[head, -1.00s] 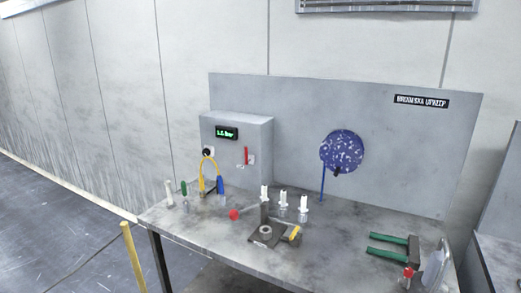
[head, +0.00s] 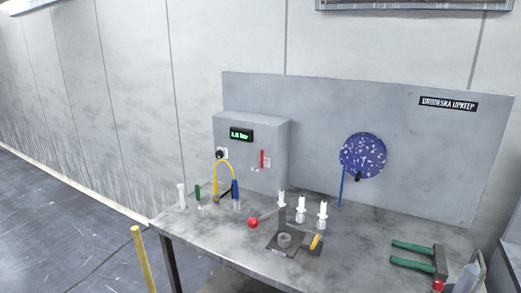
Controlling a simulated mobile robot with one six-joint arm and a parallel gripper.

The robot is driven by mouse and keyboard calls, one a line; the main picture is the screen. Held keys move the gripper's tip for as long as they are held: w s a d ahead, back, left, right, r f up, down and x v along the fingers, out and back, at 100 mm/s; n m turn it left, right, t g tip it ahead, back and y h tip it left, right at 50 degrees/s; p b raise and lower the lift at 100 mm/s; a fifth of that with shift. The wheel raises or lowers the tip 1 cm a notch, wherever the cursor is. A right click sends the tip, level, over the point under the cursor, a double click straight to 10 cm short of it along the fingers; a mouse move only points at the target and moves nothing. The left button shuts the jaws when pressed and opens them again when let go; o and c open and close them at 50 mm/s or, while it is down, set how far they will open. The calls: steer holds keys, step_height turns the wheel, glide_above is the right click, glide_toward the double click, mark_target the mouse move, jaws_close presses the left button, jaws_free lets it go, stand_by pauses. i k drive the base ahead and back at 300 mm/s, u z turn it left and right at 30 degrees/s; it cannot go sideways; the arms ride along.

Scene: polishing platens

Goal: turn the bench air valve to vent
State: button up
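A grey box (head: 255,132) stands on the bench against the back panel, with a lit green display (head: 241,135) whose reading is too small to be sure of. A red lever (head: 263,158) on the box's front stands upright; it looks like the air valve, but its markings cannot be read. A black round knob (head: 221,154) sits on a white plate to the left of the lever. My gripper is not in view.
The bench (head: 235,245) holds white-capped bottles (head: 301,211), a dark fixture with a red ball handle (head: 253,223), and green-handled pliers (head: 412,254) at right. A blue speckled disc (head: 362,156) hangs on the panel. A yellow post (head: 143,260) stands at the bench's left; floor beyond is open.

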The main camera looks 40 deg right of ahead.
mark_target(262, 164)
steer(key=i, duration=1.2)
steer(key=u, duration=0.55)
